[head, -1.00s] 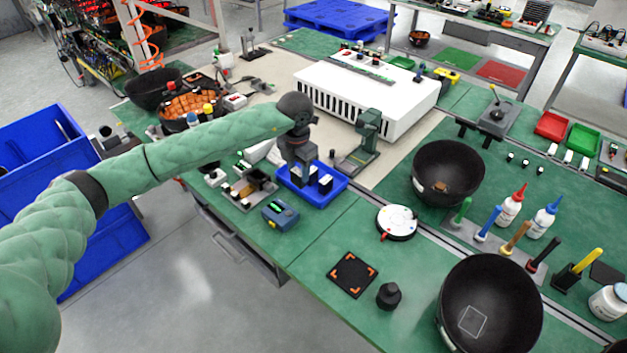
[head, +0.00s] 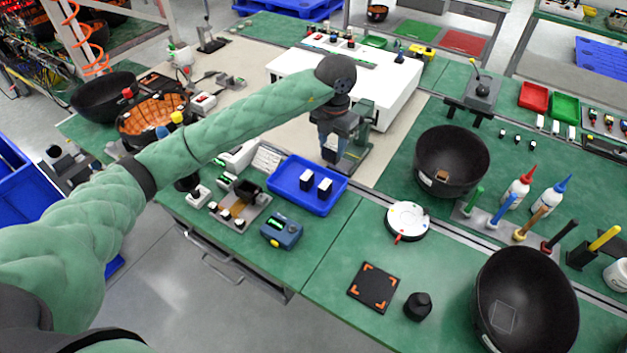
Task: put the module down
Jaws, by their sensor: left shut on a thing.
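My left gripper (head: 332,150) is shut on a module (head: 329,155), a small piece with a white side that is mostly hidden between the fingers. It is held just beyond the back right part of the blue tray (head: 283,197), close to the green stand (head: 361,135). I cannot tell whether it touches the stand. Two other modules, white with dark sides, stand in the tray: one on the left (head: 306,180) and one on the right (head: 324,188). My right gripper is not in view.
A white slotted box (head: 395,105) stands behind the gripper. A blue meter (head: 281,232) is in front of the tray. A black bowl (head: 452,150) and a round white dial (head: 407,220) are to the right. A dark pad with orange corners (head: 374,287) lies at the front.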

